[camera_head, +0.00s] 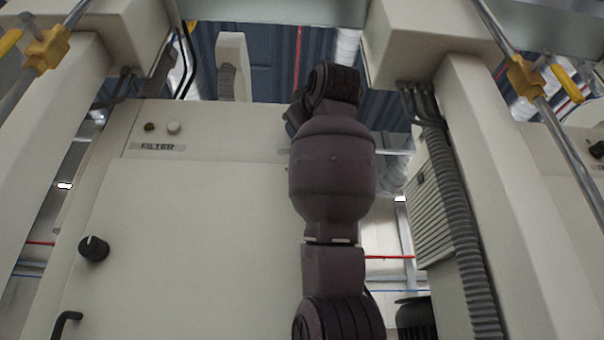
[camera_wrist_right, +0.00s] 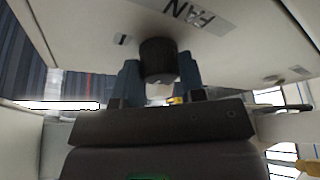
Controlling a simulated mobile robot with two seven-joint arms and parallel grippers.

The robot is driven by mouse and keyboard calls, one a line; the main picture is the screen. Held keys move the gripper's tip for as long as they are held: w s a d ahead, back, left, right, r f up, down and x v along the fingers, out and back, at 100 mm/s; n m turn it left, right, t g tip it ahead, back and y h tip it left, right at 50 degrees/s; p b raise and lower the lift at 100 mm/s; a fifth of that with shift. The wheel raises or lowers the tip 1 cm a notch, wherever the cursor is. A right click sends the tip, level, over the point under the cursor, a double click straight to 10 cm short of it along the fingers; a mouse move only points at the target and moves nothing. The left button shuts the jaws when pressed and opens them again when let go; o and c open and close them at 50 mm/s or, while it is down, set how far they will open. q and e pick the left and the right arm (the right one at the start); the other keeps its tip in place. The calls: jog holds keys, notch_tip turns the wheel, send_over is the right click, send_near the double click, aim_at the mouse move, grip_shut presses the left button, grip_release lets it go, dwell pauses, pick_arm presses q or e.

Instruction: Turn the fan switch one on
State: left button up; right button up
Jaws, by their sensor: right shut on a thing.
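The fan switch (camera_wrist_right: 158,56) is a round black knob on the pale panel (camera_wrist_right: 100,18), beside a label (camera_wrist_right: 195,12) reading FAN and a small dark mark that looks like a 1. My right gripper (camera_wrist_right: 160,78) has one dark finger on each side of the knob and is shut on it. Which way the knob is turned cannot be told. In the head view my right arm rises in front of the cabinet and hides the fan switch and the gripper. My left gripper is in neither view.
The cream cabinet (camera_head: 200,220) has a FILTER label (camera_head: 158,147), two small buttons above it, a black knob (camera_head: 93,249) and a black handle (camera_head: 66,324). Pale posts stand on both sides, and a ribbed grey hose (camera_head: 460,230) runs down the right one.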

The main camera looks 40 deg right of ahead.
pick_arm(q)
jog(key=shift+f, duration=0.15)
pick_arm(e)
jog(key=shift+m, duration=0.3)
pick_arm(q)
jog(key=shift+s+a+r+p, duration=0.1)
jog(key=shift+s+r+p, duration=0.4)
jog(key=shift+p, duration=0.65)
pick_arm(e)
jog(key=m+g+h, duration=0.2)
jog(key=m, duration=0.6)
jog(key=m+g+h, duration=0.3)
jog(key=m, duration=0.5)
jog(key=m+g+h, duration=0.3)
jog(key=m, duration=0.5)
jog(key=shift+w+a, duration=0.2)
jog(key=shift+a, duration=0.1)
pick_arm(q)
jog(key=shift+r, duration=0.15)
pick_arm(e)
jog(key=shift+m, duration=0.5)
jog(key=o, duration=0.9)
jog(key=shift+a, duration=0.1)
